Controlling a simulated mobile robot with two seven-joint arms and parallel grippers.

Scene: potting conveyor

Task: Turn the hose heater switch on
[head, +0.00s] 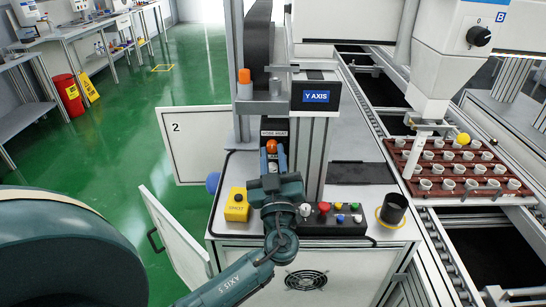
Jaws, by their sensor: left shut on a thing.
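The hose heater switch panel (274,131) is a small dark box with a partly readable label, on the front of the upright column behind the cabinet top. An orange knob or lamp (271,146) shows just below the label. My left gripper (273,157) reaches up to this panel from the front, upright over the cabinet top. It is shut at the switch, and its fingers and wrist hide most of the switch, so its turned position cannot be seen. My right gripper is not in view.
A yellow button box (236,205) stands left of my wrist, and a black control box with coloured buttons (330,219) stands right of it. A black cup (392,210) is further right. Cabinet doors (172,240) hang open at left. A pot tray (407,183) lies on the conveyor.

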